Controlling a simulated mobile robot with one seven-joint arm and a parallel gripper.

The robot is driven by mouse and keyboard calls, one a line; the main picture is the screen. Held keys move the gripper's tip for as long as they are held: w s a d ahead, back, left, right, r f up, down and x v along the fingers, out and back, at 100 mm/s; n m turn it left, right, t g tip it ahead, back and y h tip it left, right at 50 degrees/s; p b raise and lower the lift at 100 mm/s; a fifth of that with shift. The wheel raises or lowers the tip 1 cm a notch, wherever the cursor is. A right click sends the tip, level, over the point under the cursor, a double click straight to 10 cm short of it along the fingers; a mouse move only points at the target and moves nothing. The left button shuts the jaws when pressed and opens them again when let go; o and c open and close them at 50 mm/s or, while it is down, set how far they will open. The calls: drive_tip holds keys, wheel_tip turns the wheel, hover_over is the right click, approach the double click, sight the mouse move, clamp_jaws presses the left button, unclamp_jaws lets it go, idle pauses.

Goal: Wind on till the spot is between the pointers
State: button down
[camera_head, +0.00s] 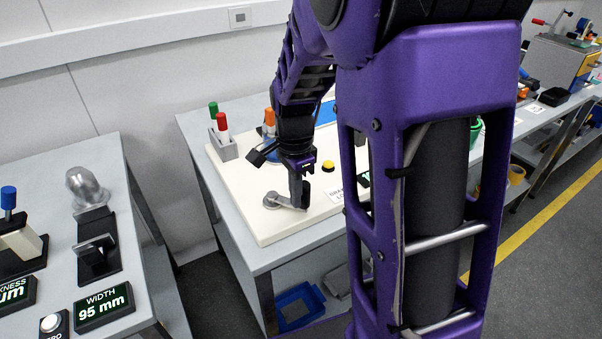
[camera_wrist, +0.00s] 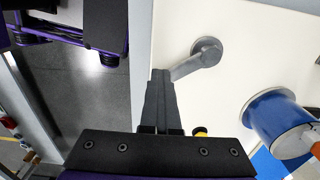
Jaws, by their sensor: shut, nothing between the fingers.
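A grey metal crank (camera_head: 272,200) is mounted near the front left corner of a cream board (camera_head: 258,226). In the wrist view its round hub (camera_wrist: 207,50) shows clearly, with the arm running down-left toward my fingertips. My gripper (camera_head: 298,204) points down at the outer end of the crank. It also shows in the wrist view (camera_wrist: 160,76), shut and empty, its fingers overlapping the crank's end. I cannot tell whether they touch it. The crank's handle is hard to make out beside my fingers. No spot or pointers can be made out; my arm hides part of the board.
A yellow button (camera_head: 328,166) and a blue round piece with an orange top (camera_wrist: 270,114) stand on the board. A grey holder (camera_head: 223,147) with a red and a green marker is at the back left. A gap separates the left bench (camera_head: 140,245) holding a width display (camera_head: 103,306).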

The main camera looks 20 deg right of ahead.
idle(0.4)
drive_tip(key=shift+s+a, duration=0.45)
drive_tip(key=shift+a, duration=0.05)
drive_tip(key=shift+a, duration=0.1)
drive_tip(key=shift+s+a+p, duration=0.35)
drive_tip(key=shift+s+a, duration=0.1)
drive_tip(key=shift+s, duration=0.05)
drive_tip(key=shift+s+a, duration=0.45)
drive_tip(key=shift+a, duration=0.05)
drive_tip(key=shift+c, duration=2.4)
unclamp_jaws()
